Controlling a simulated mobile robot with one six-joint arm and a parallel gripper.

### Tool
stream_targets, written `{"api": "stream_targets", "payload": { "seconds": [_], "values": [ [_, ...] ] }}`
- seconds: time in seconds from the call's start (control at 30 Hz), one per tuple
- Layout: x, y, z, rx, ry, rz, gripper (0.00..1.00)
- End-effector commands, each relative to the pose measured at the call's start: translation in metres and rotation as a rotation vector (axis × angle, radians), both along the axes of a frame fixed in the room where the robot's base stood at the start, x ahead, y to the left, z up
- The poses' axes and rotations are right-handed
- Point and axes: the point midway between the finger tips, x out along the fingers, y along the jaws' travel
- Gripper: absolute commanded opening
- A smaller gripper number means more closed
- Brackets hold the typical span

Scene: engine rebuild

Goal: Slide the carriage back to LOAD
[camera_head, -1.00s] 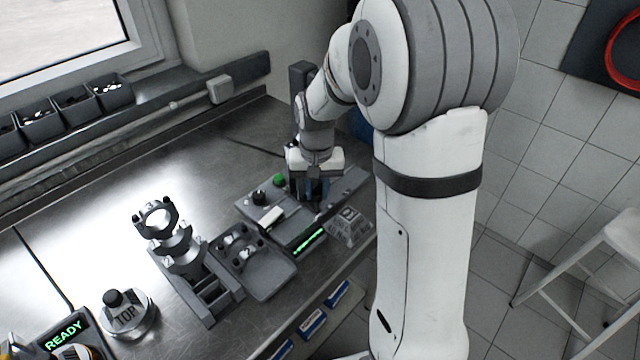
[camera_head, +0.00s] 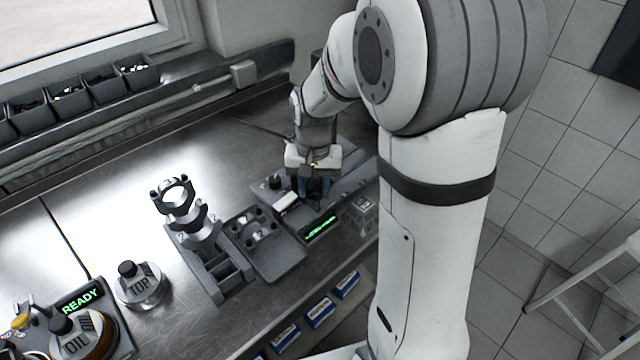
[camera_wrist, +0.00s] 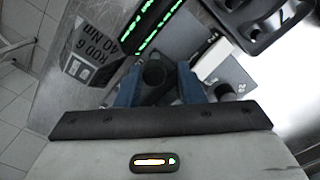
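My gripper (camera_wrist: 160,78) points down over the grey press-like fixture (camera_head: 346,191) at the bench's back right. Its two blue fingers stand apart. A dark round post (camera_wrist: 153,72), perhaps the carriage's handle, shows between them in the wrist view. A gap shows on the right finger's side; contact on the left is unclear. The carriage itself is mostly hidden under my gripper in the head view, and no LOAD mark is readable. A white block (camera_head: 287,203) and a black knob (camera_head: 275,182) lie just left of my gripper.
A green-lit display (camera_head: 320,226) is on the fixture's front. A block marked ROD 6 40 NM (camera_wrist: 92,50) is beside it. A grey tray (camera_head: 275,262) and a stand with rings (camera_head: 215,280) are to the left. The bench behind is clear.

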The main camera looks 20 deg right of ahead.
Motion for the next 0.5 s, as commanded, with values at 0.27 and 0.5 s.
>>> {"api": "stream_targets", "payload": {
  "seconds": [0.27,0.5],
  "values": [
    [0.0,-0.002,0.0,-0.001,0.0,-0.003,0.45],
    [0.002,-0.002,0.014,-0.002,-0.005,-0.003,0.45]
  ]
}}
